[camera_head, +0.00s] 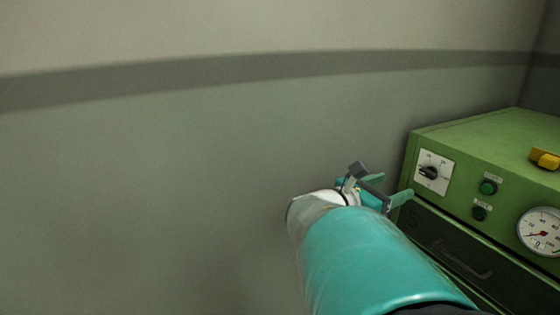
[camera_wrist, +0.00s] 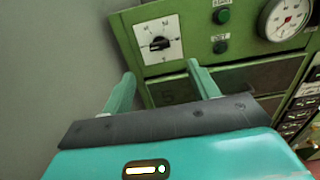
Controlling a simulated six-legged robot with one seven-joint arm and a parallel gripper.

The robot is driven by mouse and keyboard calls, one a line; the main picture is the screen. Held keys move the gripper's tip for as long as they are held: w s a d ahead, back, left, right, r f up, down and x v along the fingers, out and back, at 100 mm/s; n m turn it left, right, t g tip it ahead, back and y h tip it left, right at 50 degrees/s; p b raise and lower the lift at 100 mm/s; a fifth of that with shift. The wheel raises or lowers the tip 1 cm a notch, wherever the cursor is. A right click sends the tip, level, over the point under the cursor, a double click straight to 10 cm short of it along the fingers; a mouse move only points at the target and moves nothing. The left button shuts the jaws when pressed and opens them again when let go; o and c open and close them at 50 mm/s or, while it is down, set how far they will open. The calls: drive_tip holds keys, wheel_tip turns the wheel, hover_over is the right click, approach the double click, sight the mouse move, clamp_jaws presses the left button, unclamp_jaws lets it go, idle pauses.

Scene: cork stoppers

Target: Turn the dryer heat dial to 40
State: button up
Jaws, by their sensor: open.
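The heat dial is a black knob (camera_head: 428,173) on a white square plate (camera_head: 446,174) at the left of the green dryer's (camera_head: 465,143) front panel. In the wrist view the knob (camera_wrist: 159,43) shows upper middle, with small marks around it that are too small to read surely. My gripper (camera_head: 391,188) is just left of the dryer front, near the dial plate. In the wrist view my gripper (camera_wrist: 160,72) has its two green fingers apart, below the dial, with nothing between them. The knob is not held.
A green button (camera_head: 488,187) and a dark button (camera_head: 479,213) sit right of the dial. A round gauge (camera_head: 541,232) is farther right. A dark drawer (camera_head: 465,262) with a handle lies below. A yellow object (camera_head: 545,158) rests on top. The wall is bare at left.

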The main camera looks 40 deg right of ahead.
sight(426, 175)
drive_tip(key=d, duration=0.3)
drive_tip(key=s+d, duration=0.1)
drive_tip(key=d, duration=0.7)
drive_tip(key=shift+s+d, duration=0.15)
drive_tip(key=shift+s, duration=0.2)
drive_tip(key=c, duration=1)
drive_tip(key=shift+m, duration=0.3)
drive_tip(key=m, duration=1.1)
drive_tip(key=shift+f, duration=0.1)
